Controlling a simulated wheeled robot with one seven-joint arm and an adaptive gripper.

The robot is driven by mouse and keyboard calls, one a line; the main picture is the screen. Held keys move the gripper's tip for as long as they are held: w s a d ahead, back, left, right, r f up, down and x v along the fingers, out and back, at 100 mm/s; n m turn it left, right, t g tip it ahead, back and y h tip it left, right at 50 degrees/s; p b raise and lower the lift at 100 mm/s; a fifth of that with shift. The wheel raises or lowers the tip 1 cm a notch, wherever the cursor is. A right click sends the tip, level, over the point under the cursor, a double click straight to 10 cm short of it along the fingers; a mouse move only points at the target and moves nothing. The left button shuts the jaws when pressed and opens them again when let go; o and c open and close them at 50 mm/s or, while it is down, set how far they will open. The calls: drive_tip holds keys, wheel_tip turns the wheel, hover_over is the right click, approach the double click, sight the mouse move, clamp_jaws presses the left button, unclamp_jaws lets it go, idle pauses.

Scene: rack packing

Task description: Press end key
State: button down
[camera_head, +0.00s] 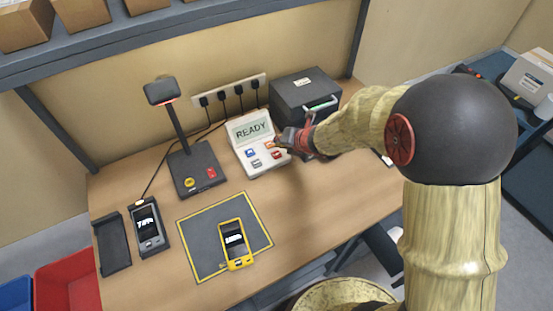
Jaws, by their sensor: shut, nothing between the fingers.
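A white desk terminal (268,169) stands on the table, its raised screen (252,130) reading "READY". Its sloped face carries a blue key (250,153), a grey key (256,162), a red key (277,155) and an orange key (269,145). The key labels are too small to read, so I cannot tell which is the end key. My gripper (281,141) is shut and empty. It is over the right side of the terminal, close to the orange and red keys. I cannot tell whether it touches a key.
A dark printer-like box (303,90) stands right behind my gripper. A scanner stand (192,165) is left of the terminal. A yellow handheld (235,243) lies on a grey mat (197,225) in front. A dark handheld (148,228) is at left. The table's right front is clear.

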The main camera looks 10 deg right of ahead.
drive_tip(key=shift+f+b, duration=1)
drive_tip(key=shift+f, duration=0.4)
drive_tip(key=shift+f, duration=0.1)
drive_tip(key=shift+f+b, duration=0.3)
drive_tip(key=shift+b, duration=0.15)
drive_tip(key=shift+f+b, duration=0.35)
drive_tip(key=shift+f, duration=0.05)
idle(0.8)
drive_tip(key=shift+r, duration=0.1)
drive_tip(key=shift+r+p, duration=0.7)
drive_tip(key=shift+r, duration=0.05)
drive_tip(key=shift+r+p, duration=2.15)
drive_tip(key=shift+r, duration=0.3)
drive_tip(key=shift+r, duration=0.1)
